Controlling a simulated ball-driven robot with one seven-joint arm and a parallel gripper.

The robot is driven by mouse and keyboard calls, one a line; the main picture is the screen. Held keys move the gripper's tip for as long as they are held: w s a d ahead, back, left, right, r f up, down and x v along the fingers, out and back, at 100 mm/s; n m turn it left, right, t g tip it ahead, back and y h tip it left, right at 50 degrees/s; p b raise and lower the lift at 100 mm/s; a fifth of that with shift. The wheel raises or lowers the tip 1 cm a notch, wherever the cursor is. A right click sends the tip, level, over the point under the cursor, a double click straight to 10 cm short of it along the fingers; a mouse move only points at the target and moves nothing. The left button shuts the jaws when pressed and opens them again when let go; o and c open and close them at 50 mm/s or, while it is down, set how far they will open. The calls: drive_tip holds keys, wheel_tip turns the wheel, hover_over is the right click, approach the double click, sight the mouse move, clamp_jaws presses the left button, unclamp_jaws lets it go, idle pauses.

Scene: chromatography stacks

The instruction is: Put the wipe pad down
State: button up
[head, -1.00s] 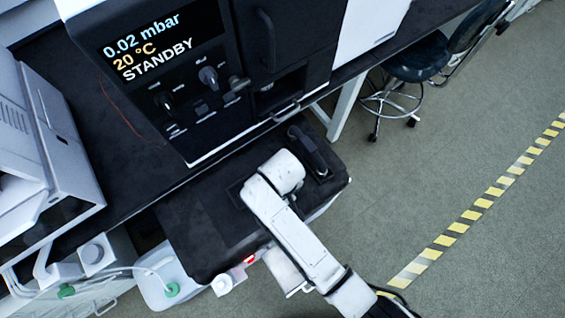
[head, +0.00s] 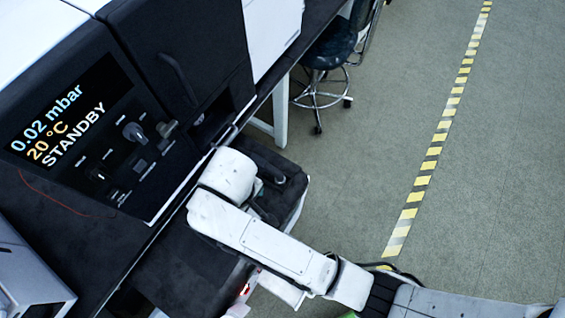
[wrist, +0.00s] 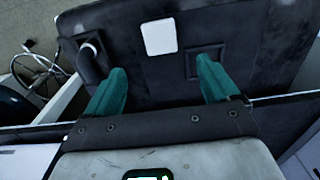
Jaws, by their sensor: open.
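The wipe pad (wrist: 158,37), a small white square, lies flat on the dark top of a unit (wrist: 260,65) in the wrist view. My gripper (wrist: 161,66) has its two teal fingers spread wide, with nothing between them. The pad shows just beyond the fingertips, between their lines, and appears apart from both. In the head view my white arm reaches over the dark-topped unit (head: 185,268). It hides the pad and my fingers there.
A black handle (wrist: 93,55) and a square recessed plate (wrist: 206,62) are on the same dark top. The bench instrument (head: 80,130) with a STANDBY display stands close by. A stool (head: 325,60) is beyond. Open floor with a striped tape line (head: 433,150) lies right.

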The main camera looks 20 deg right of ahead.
drive_tip(key=s+d+m, duration=0.3)
drive_tip(key=s+d, duration=0.4)
drive_tip(key=d, duration=0.6)
drive_tip(key=s+d+r+m+t, duration=0.1)
drive_tip(key=s+d+m, duration=0.3)
drive_tip(key=d, duration=1)
drive_tip(key=s, duration=0.2)
drive_tip(key=shift+s+m, duration=0.3)
drive_tip(key=shift+s, duration=0.05)
